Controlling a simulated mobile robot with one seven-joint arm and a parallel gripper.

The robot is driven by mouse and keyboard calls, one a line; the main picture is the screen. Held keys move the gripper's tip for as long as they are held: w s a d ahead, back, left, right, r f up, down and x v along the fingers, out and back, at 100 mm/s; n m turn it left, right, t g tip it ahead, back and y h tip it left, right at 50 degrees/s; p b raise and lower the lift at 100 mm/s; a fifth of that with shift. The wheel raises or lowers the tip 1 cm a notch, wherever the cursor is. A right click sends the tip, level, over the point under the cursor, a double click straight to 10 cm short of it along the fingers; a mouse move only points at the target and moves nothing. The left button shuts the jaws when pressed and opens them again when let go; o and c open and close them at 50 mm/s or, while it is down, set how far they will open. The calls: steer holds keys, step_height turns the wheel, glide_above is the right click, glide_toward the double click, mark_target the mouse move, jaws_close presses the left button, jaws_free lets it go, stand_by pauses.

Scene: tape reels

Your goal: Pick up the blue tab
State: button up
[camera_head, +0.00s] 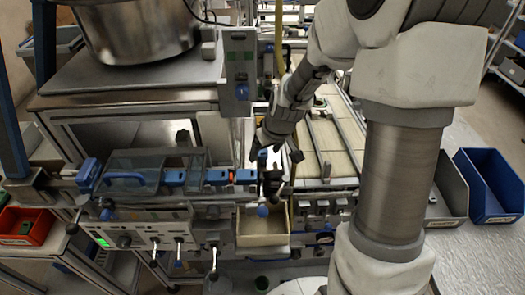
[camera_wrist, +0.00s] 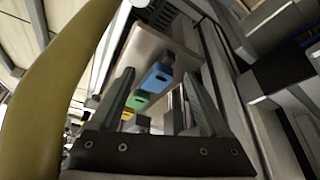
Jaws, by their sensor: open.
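The blue tab (camera_wrist: 156,78) shows in the wrist view on a pale metal plate, and its upper end lies between the tips of my gripper's fingers (camera_wrist: 158,76) in the picture. It appears beyond the fingers, apart from them. My gripper is open, with nothing visible held in it. A green tab (camera_wrist: 139,99) sits just below the blue one, with a small yellow piece under it. In the head view my gripper (camera_head: 271,172) hangs over the front of the machine, above a small open tray. I cannot pick out the blue tab for certain there.
The beige tray (camera_head: 263,240) stands under my gripper. A clear cover with a blue handle (camera_head: 124,177) is to its left, above a control panel with levers (camera_head: 130,241). An upright panel (camera_head: 238,55) rises behind. A yellow post (camera_wrist: 66,75) is close in the wrist view.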

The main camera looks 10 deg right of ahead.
jaws_close()
stand_by(0.3)
stand_by(0.3)
